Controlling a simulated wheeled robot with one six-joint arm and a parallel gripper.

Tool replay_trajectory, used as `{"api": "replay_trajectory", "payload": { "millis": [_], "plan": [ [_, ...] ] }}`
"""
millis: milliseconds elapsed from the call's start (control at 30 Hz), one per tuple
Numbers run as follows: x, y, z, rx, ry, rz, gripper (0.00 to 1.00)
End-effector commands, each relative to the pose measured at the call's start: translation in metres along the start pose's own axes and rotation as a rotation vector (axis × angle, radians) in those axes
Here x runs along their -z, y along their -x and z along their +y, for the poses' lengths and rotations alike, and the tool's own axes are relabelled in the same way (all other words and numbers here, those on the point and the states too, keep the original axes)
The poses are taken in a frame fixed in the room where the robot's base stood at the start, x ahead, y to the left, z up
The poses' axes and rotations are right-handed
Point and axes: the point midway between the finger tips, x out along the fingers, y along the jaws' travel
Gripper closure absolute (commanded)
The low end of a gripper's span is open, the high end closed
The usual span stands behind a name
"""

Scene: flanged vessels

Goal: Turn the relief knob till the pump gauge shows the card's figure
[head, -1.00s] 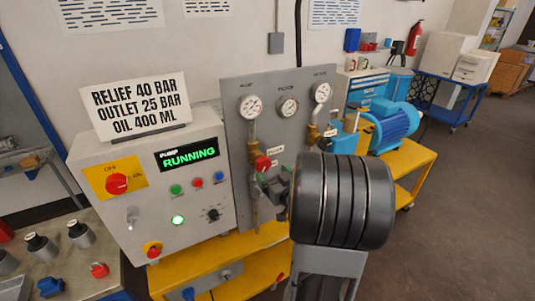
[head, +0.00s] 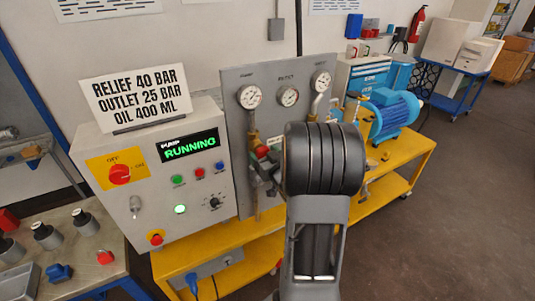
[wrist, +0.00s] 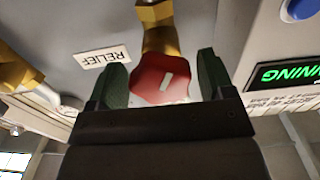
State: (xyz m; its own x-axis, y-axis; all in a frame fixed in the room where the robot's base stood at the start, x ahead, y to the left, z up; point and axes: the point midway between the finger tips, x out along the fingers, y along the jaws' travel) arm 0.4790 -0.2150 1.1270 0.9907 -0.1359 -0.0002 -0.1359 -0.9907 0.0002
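The red relief knob (wrist: 160,78) sits on a brass valve in the wrist view, beside a RELIEF label (wrist: 102,57). My gripper (wrist: 160,80) is open, with its green fingertips on either side of the knob and narrow gaps showing. The knob also shows in the head view (head: 262,152), partly hidden by my arm. The card (head: 137,94) reads RELIEF 40 BAR, OUTLET 25 BAR, OIL 400 ML. Three gauges, left (head: 249,97), middle (head: 288,96) and right (head: 321,82), are on the grey panel; their names and needles are too small to read.
The control box (head: 150,185) stands left of the panel, its display (head: 190,146) reading RUNNING. A blue motor (head: 390,115) is on the yellow cart (head: 405,150) at right. A bench (head: 105,272) with several parts is at lower left. Floor at right is clear.

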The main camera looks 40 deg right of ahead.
Motion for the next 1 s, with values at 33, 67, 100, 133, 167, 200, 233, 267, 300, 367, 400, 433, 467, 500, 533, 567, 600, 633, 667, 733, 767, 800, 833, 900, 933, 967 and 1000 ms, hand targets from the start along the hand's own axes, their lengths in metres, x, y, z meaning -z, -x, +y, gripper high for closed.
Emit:
{"api": "replay_trajectory", "payload": {
  "millis": [33, 67, 100, 133, 167, 200, 233, 267, 300, 367, 400, 433, 467, 500, 533, 567, 600, 633, 667, 733, 767, 800, 833, 900, 933, 967, 1000],
  "plan": [
    [0.0001, 0.0001, 0.0000, 0.000, 0.000, 0.000, 0.30],
    [0.0001, 0.0001, 0.0000, 0.000, 0.000, 0.000, 0.33],
    [0.0001, 0.0001, 0.0000, 0.000, 0.000, 0.000, 0.37],
    [0.0001, 0.0001, 0.0000, 0.000, 0.000, 0.000, 0.40],
    [0.0002, 0.0001, 0.0000, 0.000, 0.000, 0.000, 0.43],
    [0.0002, 0.0001, 0.0000, 0.000, 0.000, 0.000, 0.46],
    [0.0002, 0.0001, 0.0000, 0.000, 0.000, 0.000, 0.49],
    [0.0002, 0.0001, 0.0001, 0.000, 0.000, 0.000, 0.52],
    [0.0002, 0.0002, 0.0001, 0.000, 0.000, 0.000, 0.56],
    [0.0002, 0.0002, 0.0001, 0.000, 0.000, 0.000, 0.62],
    [0.0002, 0.0002, 0.0002, 0.000, 0.000, 0.000, 0.64],
    [0.0001, 0.0002, 0.0002, 0.000, 0.000, 0.000, 0.64],
    [-0.0002, 0.0002, 0.0002, 0.000, 0.002, 0.001, 0.64],
    [-0.0010, 0.0001, 0.0003, 0.000, 0.007, 0.001, 0.64],
    [-0.0016, 0.0001, 0.0003, 0.000, 0.013, 0.002, 0.64],
    [-0.0023, 0.0001, 0.0003, 0.000, 0.022, 0.002, 0.64],
    [-0.0032, 0.0000, 0.0004, 0.000, 0.035, 0.003, 0.64],
    [-0.0038, 0.0000, 0.0004, 0.000, 0.046, 0.004, 0.64],
    [-0.0039, 0.0000, 0.0006, -0.001, 0.058, 0.004, 0.64],
    [-0.0027, 0.0000, 0.0007, -0.001, 0.081, 0.004, 0.64],
    [-0.0015, 0.0000, 0.0007, -0.001, 0.086, 0.004, 0.64],
    [0.0000, 0.0000, 0.0007, -0.001, 0.088, 0.003, 0.64],
    [0.0007, 0.0000, 0.0007, -0.001, 0.087, 0.002, 0.64],
    [0.0008, 0.0001, 0.0007, -0.001, 0.086, 0.001, 0.64],
    [0.0008, 0.0001, 0.0007, -0.001, 0.086, 0.001, 0.64],
    [0.0007, 0.0001, 0.0007, -0.001, 0.086, 0.001, 0.64],
    [0.0007, 0.0001, 0.0007, -0.001, 0.086, 0.001, 0.39]
  ]
}}
